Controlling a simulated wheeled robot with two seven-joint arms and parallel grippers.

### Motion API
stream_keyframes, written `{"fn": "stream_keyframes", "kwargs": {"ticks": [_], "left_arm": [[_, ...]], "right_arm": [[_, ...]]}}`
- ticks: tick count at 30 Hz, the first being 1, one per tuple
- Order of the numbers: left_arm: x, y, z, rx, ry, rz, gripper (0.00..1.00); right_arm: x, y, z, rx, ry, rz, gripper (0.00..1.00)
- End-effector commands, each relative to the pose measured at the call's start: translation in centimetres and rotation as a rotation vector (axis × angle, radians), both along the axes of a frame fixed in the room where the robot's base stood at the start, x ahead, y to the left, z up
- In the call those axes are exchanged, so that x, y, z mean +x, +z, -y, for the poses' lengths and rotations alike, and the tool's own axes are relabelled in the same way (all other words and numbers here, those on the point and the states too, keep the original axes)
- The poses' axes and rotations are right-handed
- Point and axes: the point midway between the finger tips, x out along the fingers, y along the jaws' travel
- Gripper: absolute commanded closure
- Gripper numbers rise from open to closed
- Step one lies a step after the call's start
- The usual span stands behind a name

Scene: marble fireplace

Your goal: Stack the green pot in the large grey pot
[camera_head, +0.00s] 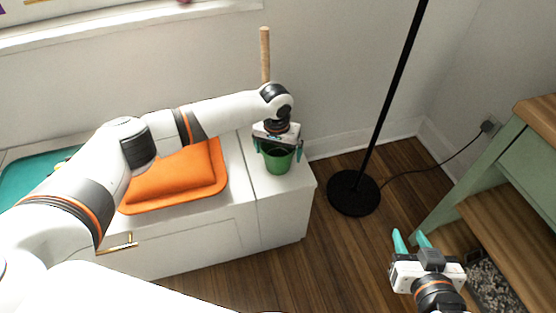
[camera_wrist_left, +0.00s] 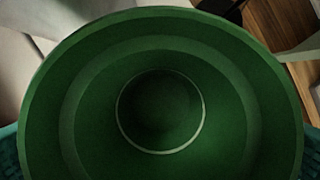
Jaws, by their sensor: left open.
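The green pot (camera_head: 277,162) stands upright on the white cabinet's right end. My left gripper (camera_head: 278,150) is directly above it, open, with a teal finger on either side of the pot. In the left wrist view the round green pot (camera_wrist_left: 88,120) fills most of the picture, and I look straight down into it. Teal finger parts show at both side edges there. I cannot tell whether the fingers touch the pot. My right gripper (camera_head: 410,240) is open and empty over the wooden floor at the lower right. I cannot make out a large grey pot in either view.
An orange cushion (camera_head: 178,172) lies on the white cabinet (camera_head: 290,190), left of the pot. A wooden stick (camera_head: 265,55) rises behind my left gripper. A black lamp stand (camera_head: 354,193) is right of the cabinet. A green table with wooden surfaces (camera_head: 505,222) stands at the right.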

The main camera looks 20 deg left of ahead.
Motion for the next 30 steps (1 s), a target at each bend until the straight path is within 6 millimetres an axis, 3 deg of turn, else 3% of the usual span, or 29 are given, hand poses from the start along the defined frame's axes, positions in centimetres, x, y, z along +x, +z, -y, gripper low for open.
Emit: {"fn": "stream_keyframes", "kwargs": {"ticks": [9, 16, 30], "left_arm": [[0.03, -0.23, 0.02, 0.0, -0.001, 0.0, 0.0], [0.03, -0.23, 0.01, 0.0, -0.001, 0.0, 0.38], [0.05, 0.31, 0.01, -0.001, 0.0, 0.001, 0.42]], "right_arm": [[0.27, 0.42, -0.13, 0.007, 0.002, 0.027, 0.64], [0.25, 0.38, -0.13, 0.006, 0.002, 0.025, 0.64], [0.03, 0.16, -0.04, 0.0, 0.001, 0.0, 0.64]]}}
